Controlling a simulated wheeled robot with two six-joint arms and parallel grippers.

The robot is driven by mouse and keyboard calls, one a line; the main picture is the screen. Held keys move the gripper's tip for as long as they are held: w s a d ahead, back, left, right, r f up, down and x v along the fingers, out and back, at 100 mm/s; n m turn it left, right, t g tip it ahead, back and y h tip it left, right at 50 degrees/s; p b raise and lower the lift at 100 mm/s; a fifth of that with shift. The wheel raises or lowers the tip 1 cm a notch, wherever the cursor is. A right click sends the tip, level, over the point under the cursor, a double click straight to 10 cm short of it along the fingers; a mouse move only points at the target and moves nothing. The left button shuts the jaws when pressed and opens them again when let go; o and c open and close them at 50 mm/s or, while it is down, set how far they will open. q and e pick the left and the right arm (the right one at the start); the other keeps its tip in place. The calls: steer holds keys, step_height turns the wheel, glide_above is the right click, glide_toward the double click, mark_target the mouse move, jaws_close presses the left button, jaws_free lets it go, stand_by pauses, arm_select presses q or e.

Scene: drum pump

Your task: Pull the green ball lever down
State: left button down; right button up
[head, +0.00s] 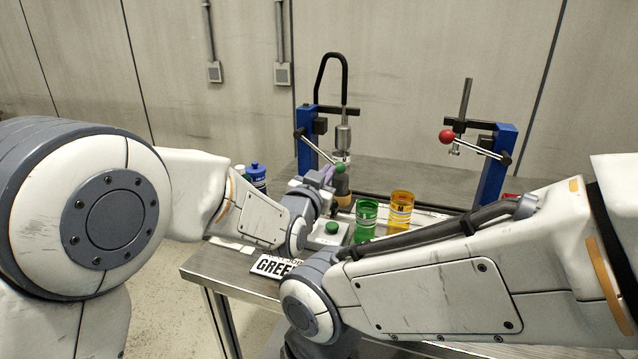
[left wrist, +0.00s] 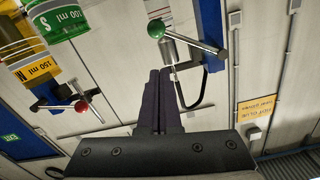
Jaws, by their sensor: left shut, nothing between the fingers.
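The green ball (head: 340,168) sits at the lower end of a silver lever (head: 317,150) on the left blue stand (head: 305,150). The lever slopes down to the right in the head view. The green ball also shows in the left wrist view (left wrist: 156,29), just beyond the fingertips. My left gripper (head: 329,172) is shut and empty, its purple fingers (left wrist: 160,72) pressed together close beside the ball. I cannot tell whether they touch it. My right gripper is out of view; only my right arm shows.
A second blue stand (head: 494,165) carries a red ball lever (head: 446,136). A green cup (head: 367,218), a yellow cup (head: 401,211) and a box with a green button (head: 332,228) stand on the bench. A sign (head: 270,265) lies at the front edge. A blue bottle (head: 257,177) stands at the left.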

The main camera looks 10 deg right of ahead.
arm_select(q)
steer(key=v, duration=0.5)
steer(key=shift+s, duration=0.1)
